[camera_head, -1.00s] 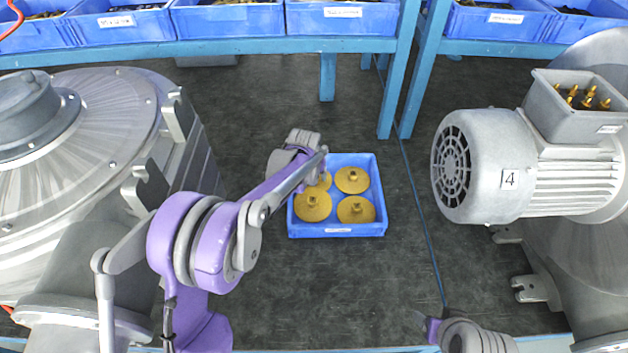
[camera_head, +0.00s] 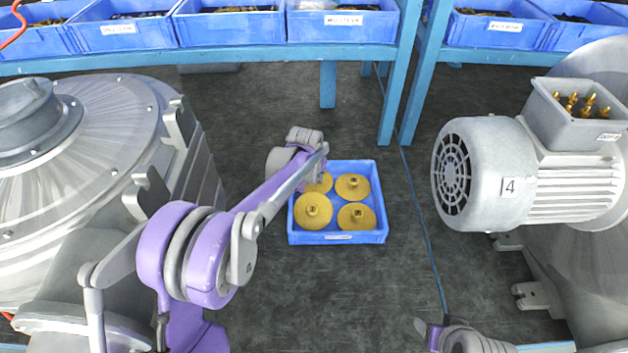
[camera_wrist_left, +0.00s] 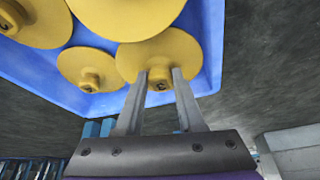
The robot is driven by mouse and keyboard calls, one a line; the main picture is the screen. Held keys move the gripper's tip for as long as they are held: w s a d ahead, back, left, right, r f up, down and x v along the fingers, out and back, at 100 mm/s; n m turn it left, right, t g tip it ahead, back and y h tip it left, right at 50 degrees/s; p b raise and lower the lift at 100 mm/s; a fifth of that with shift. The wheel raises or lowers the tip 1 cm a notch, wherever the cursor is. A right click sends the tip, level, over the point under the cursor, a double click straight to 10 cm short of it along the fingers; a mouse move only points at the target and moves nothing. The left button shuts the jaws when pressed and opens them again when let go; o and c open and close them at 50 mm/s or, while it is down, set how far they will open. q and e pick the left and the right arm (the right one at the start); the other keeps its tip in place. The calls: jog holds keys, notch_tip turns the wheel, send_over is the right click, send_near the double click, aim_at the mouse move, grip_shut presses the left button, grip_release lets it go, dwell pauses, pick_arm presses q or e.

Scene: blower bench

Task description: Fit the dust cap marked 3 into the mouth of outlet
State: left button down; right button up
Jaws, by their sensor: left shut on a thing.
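The blue tray (camera_head: 338,238) on the floor holds several yellow round dust caps with small central knobs. My left gripper (camera_wrist_left: 160,80) is shut on the knob of one yellow cap (camera_wrist_left: 190,50) in the left wrist view. In the head view this is the back-left cap (camera_head: 322,184), partly hidden by my left gripper (camera_head: 322,160). The cap is still at the tray; I cannot tell if it is lifted. Its marking is not readable. The tip of my right arm (camera_head: 430,332) shows at the bottom edge, its jaw state unclear. I cannot make out the outlet's mouth.
A large grey blower (camera_head: 90,150) stands at the left. A grey motor (camera_head: 490,170) with a "4" label stands at the right. A blue rack (camera_head: 240,52) with labelled blue bins runs along the back. Dark floor is clear around the tray.

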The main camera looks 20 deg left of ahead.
aim_at(314, 177)
pick_arm(q)
notch_tip(314, 177, up, 15)
jog(key=p, duration=0.1)
jog(key=shift+r, duration=0.15)
dwell(0.8)
